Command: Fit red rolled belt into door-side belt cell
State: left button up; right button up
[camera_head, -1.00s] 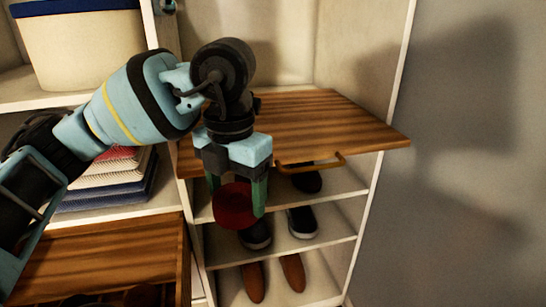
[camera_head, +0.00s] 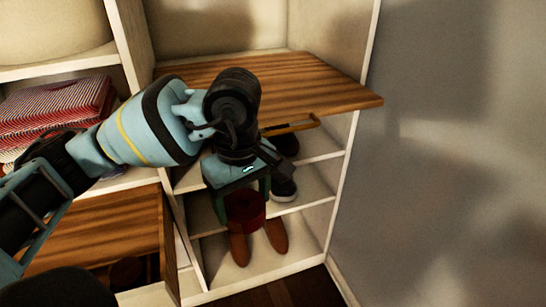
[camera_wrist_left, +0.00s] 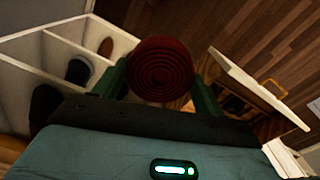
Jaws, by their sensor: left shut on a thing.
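The red rolled belt (camera_head: 245,211) is a dark red coil between the fingers of my left gripper (camera_head: 243,203). The gripper is shut on it and holds it in the air in front of the shoe shelves. In the left wrist view the belt's spiral face (camera_wrist_left: 160,72) shows between the two green fingers. The belt cells cannot be made out. My right gripper is not in view.
A wooden pull-out board (camera_head: 320,92) with a brass handle (camera_head: 292,125) juts out above the shoe shelves. Brown shoes (camera_head: 277,236) stand on the lowest shelf. Folded striped cloths (camera_head: 55,108) lie on a shelf at left. A grey wall (camera_head: 450,160) is at right.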

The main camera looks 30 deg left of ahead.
aim_at(256, 226)
pick_arm(q)
jog(key=f+m, duration=0.1)
jog(key=m, duration=0.1)
jog(key=d+f+m, duration=0.1)
jog(key=m, duration=0.2)
jog(key=f+m, duration=0.1)
jog(key=m, duration=0.1)
jog(key=shift+s+d+f+m, duration=0.1)
jog(key=shift+d+m, duration=0.25)
jog(key=shift+m, duration=0.05)
jog(key=m, duration=0.2)
jog(key=f+m, duration=0.1)
jog(key=d+f+m, duration=0.1)
jog(key=m, duration=0.1)
jog(key=shift+s+m, duration=0.1)
jog(key=shift+m, duration=0.2)
